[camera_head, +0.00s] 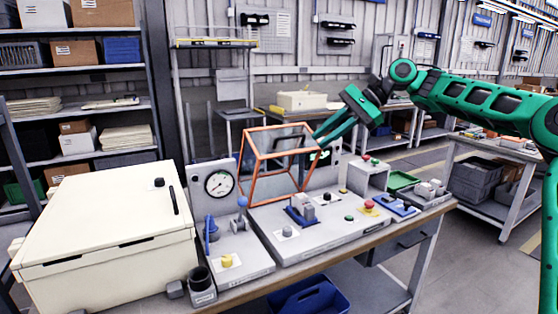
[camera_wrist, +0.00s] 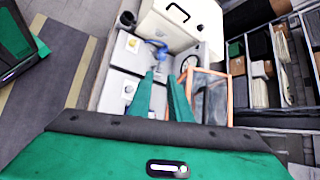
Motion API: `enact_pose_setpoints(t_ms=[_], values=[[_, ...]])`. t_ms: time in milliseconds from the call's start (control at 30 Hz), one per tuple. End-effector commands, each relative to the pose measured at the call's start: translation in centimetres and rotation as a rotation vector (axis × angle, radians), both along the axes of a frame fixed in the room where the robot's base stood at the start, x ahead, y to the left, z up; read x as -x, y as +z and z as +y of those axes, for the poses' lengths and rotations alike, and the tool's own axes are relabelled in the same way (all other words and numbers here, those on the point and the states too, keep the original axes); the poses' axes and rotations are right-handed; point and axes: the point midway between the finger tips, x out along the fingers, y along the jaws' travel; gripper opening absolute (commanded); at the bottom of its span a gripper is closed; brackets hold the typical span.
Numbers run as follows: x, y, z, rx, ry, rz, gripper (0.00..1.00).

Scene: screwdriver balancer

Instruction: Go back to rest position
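My gripper (camera_head: 316,138) is at the end of my green arm, raised above the back of the workbench. Its two green fingers point down to the left in the head view. In the wrist view the fingers (camera_wrist: 160,75) stand apart with a gap and nothing held between them. An orange-framed clear cover (camera_head: 248,166) stands tilted up on the bench, just left of the fingertips. It also shows right of the fingers in the wrist view (camera_wrist: 229,97). I cannot tell if the fingers touch it.
A white chest (camera_head: 100,235) fills the bench's left end. A pressure gauge (camera_head: 218,183), blue lever (camera_head: 242,202), red button (camera_head: 369,204) and green tray (camera_head: 401,180) are on the bench. A blue bin (camera_head: 308,298) sits below. The floor to the right is partly clear.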

Motion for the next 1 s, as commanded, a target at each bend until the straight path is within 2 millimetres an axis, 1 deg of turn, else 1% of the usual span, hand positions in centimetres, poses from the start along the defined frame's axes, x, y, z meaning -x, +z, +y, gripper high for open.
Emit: enact_pose_setpoints(t_ms=[33,67,233,433,533,667,767,867,967,1000], values=[[0.5,-0.8,0.7,0.024,0.013,0.002,0.17],[0.7,-1.1,1.0,0.037,0.019,-0.002,0.17],[1.9,-3.2,1.8,0.116,0.049,-0.020,0.17],[3.9,-6.4,1.5,0.238,0.084,-0.041,0.17],[5.4,-8.5,0.6,0.324,0.106,-0.056,0.17],[8.2,-11.3,-2.2,0.453,0.134,-0.076,0.17],[10.5,-12.9,-5.1,0.542,0.150,-0.090,0.17],[13.2,-14.1,-8.3,0.623,0.162,-0.100,0.17],[16.4,-14.9,-11.8,0.693,0.174,-0.108,0.17],[17.7,-15.2,-13.1,0.718,0.176,-0.110,0.17]])
